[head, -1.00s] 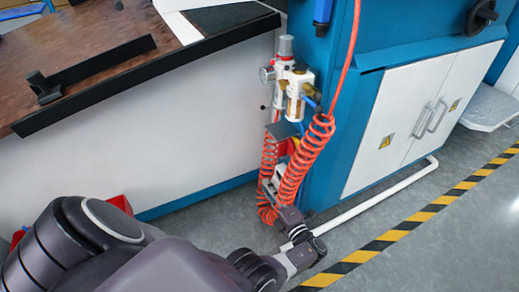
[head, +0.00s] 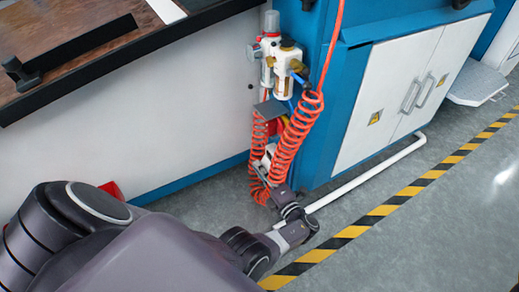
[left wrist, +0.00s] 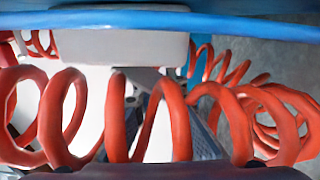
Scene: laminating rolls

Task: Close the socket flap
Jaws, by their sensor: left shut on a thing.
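The socket flap appears to be the small grey plate (head: 269,109) that juts out below the air regulator in the head view, above red and yellow parts. It looks raised. My left gripper (head: 266,157) is just below it, among red coiled hoses (head: 295,135). In the left wrist view the red coils (left wrist: 175,115) cross in front of the camera and largely hide the fingers. A pale grey block (left wrist: 120,46) shows behind them. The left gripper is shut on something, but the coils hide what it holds. My right gripper is not in view.
The air regulator (head: 285,70) is mounted above the flap, beside the blue machine cabinet (head: 335,120). A blue hose (left wrist: 160,20) crosses the top of the wrist view. A workbench (head: 120,110) stands at left. A white pipe (head: 365,180) runs along the floor.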

